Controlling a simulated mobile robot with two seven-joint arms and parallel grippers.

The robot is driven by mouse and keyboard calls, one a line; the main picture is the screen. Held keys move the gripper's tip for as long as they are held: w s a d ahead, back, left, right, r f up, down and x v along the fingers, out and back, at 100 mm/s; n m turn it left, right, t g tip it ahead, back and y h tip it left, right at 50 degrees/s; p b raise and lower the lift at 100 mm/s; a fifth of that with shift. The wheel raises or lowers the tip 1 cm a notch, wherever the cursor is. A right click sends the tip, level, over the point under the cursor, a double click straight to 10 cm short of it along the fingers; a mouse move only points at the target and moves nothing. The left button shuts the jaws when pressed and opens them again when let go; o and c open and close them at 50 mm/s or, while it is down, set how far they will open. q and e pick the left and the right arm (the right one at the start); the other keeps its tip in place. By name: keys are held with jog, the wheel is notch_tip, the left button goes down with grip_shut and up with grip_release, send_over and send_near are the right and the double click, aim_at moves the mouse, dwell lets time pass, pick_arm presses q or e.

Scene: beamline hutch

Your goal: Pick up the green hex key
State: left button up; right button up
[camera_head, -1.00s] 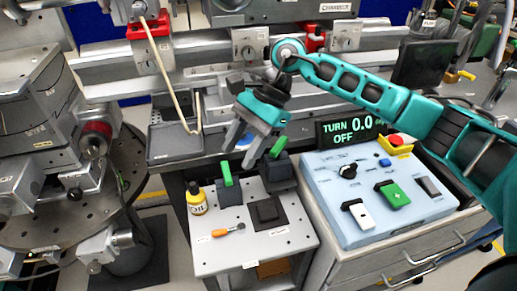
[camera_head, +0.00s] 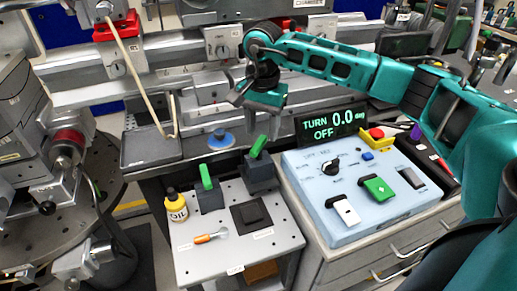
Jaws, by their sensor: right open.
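Two green handles stand up from dark blocks on the small perforated table: an upright left one (camera_head: 206,177) and a tilted right one (camera_head: 259,146). I cannot tell which is the green hex key, as no hex shaft shows. My right gripper (camera_head: 263,112) is open and empty, above and behind the right green handle and apart from it. My left gripper is not in view.
The perforated table (camera_head: 205,262) also holds a yellow oil bottle (camera_head: 177,207), an orange-handled screwdriver (camera_head: 207,238) and a black square pad (camera_head: 251,215). A control box (camera_head: 328,213) and display (camera_head: 333,124) stand to the right. A metal rail runs behind.

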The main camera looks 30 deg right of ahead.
aim_at(258, 143)
jog(key=f, duration=0.2)
jog(key=a+f, duration=0.1)
jog(key=f, duration=0.1)
jog(key=shift+f, duration=0.5)
jog(key=shift+c, duration=0.4)
grip_shut()
